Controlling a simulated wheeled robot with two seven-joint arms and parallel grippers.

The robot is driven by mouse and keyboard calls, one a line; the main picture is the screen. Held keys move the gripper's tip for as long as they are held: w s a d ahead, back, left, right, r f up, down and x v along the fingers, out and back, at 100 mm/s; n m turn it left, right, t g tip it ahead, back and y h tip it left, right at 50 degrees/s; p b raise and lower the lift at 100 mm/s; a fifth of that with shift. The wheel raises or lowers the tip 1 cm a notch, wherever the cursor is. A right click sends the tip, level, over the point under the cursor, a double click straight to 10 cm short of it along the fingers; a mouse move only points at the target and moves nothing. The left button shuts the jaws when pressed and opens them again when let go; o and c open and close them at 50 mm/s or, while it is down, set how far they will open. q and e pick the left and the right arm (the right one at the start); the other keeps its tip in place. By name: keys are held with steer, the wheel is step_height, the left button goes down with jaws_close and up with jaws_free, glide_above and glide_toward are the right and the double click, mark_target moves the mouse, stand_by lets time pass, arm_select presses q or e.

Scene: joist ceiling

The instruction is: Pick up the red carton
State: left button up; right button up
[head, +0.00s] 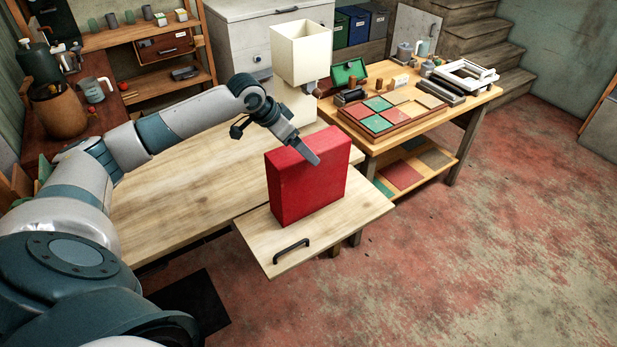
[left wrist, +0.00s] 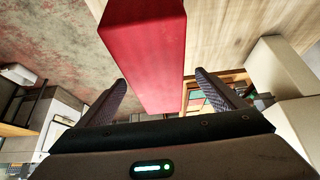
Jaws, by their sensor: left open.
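The red carton (head: 308,178) stands upright on a pale wooden panel with a black handle (head: 292,252). My left gripper (head: 303,148) is at the carton's top, its visible finger overlapping the upper edge in the head view. In the left wrist view the red carton (left wrist: 150,50) shows between the two spread fingers of my left gripper (left wrist: 160,79). The gripper is open, and I cannot tell whether either finger touches the carton. My right gripper is not in view.
A cream open box (head: 301,52) stands behind the carton. A pale wooden tabletop (head: 175,195) lies left of it. A side table on the right holds a tray of coloured tiles (head: 405,127) and small items. A brown pot (head: 60,112) stands at left. The red floor at right is clear.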

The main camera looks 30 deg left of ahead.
mark_target(309, 177)
arm_select(q)
steer(key=shift+w+d+f+p, duration=0.2)
steer(key=shift+p, duration=0.15)
steer(key=p+x, duration=0.2)
steer(key=x, duration=0.2)
steer(key=shift+d+f, duration=0.2)
steer(key=shift+f, duration=0.1)
steer(key=shift+c, duration=0.3)
steer(key=shift+w+r, duration=0.1)
steer(key=c, duration=2)
